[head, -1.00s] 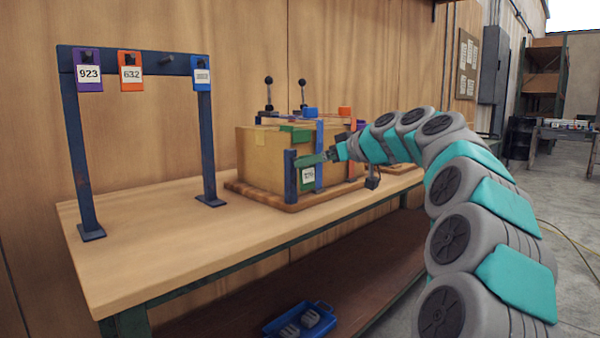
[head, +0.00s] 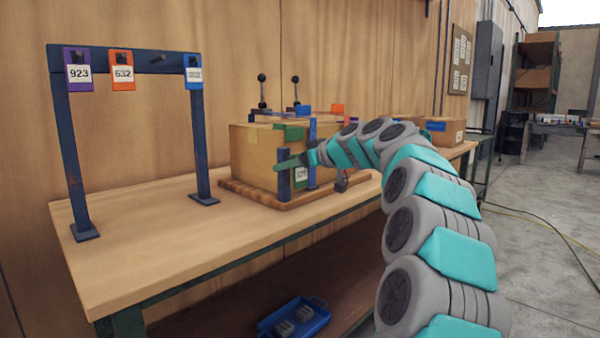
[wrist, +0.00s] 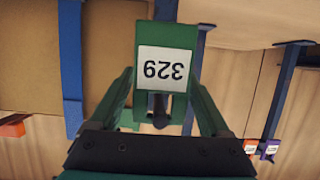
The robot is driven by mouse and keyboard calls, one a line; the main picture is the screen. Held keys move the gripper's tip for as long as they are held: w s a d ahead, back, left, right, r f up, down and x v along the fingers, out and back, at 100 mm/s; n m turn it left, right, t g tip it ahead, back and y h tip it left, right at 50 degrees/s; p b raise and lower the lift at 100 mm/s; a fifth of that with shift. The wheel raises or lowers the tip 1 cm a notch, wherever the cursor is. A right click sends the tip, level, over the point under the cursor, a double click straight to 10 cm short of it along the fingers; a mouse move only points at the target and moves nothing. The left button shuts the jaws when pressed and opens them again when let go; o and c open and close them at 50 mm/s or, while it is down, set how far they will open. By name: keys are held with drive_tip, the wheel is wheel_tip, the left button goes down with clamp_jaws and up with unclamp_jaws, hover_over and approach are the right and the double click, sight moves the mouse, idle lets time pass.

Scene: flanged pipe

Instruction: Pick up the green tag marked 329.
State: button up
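The green tag (head: 301,175) marked 329 hangs low at the front of the box fixture, beside a short blue post (head: 283,182). In the wrist view the tag (wrist: 167,68) is upside down, with its white label readable and a dark peg at its end. My gripper (head: 288,163) reaches across just above the label in the head view. In the wrist view its two green fingers (wrist: 161,78) stand apart, one on each side of the tag. The gripper is open; whether the fingers touch the tag's edges I cannot tell.
A blue rack (head: 62,140) at the left holds a purple tag 923 (head: 78,72), an orange tag 632 (head: 122,72) and a blue tag (head: 194,75). The cardboard box (head: 250,158) sits behind the green tag. The bench's left front (head: 140,250) is clear.

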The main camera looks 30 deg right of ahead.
drive_tip(key=c, duration=1.1)
drive_tip(key=shift+r, duration=0.1)
